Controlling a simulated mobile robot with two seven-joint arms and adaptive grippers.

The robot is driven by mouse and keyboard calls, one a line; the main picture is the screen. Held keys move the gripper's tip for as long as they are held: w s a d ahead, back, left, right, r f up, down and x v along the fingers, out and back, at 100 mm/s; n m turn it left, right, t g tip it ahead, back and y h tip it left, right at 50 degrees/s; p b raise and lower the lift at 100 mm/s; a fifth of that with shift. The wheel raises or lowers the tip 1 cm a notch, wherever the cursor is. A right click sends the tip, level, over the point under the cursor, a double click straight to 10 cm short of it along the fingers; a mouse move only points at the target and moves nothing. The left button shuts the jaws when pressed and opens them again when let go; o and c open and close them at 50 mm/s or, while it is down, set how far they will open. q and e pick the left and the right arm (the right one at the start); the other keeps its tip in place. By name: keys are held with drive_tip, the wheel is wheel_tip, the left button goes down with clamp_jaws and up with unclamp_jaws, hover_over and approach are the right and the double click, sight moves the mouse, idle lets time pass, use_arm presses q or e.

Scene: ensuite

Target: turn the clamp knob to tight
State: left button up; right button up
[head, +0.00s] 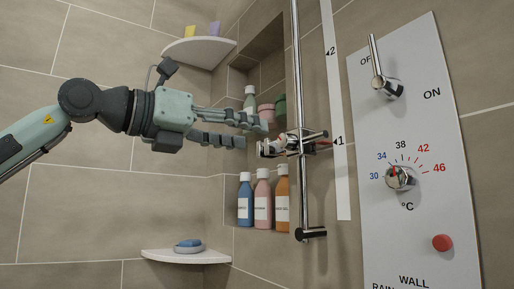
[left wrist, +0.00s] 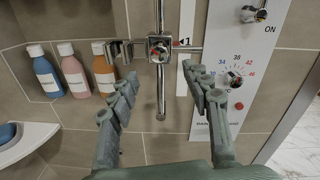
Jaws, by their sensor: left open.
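A chrome clamp (head: 303,143) sits on the vertical shower rail (head: 295,60), level with mark 1 on the white scale. In the left wrist view, its square front with the round knob (left wrist: 160,49) shows red marks; how far the knob is turned is too small to tell. A forked holder (left wrist: 122,48) sticks out to the left of the clamp. My left gripper (head: 253,135) is open and empty, just left of the clamp in the head view. In the left wrist view its fingers (left wrist: 160,77) spread below and either side of the knob, apart from it. My right gripper is not in view.
Blue, pink and orange bottles (head: 262,198) stand in the niche behind the rail. A corner shelf (head: 187,257) holds a blue soap dish. A white control panel (head: 412,200) with a lever and temperature dial is at the right. Space before the rail is clear.

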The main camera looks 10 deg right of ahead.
sight(282, 141)
use_arm(q)
drive_tip(key=x, duration=0.6)
drive_tip(key=shift+w+d+r+p, duration=0.15)
drive_tip(key=shift+w+d+p, duration=0.05)
drive_tip(key=shift+d+p, duration=0.15)
drive_tip(key=shift+w+d, duration=0.25)
drive_tip(key=shift+d, duration=0.2)
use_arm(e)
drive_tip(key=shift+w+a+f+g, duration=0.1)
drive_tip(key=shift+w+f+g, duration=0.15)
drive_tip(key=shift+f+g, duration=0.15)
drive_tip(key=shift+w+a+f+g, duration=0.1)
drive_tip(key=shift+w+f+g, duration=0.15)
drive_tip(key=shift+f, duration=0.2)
use_arm(q)
clamp_jaws()
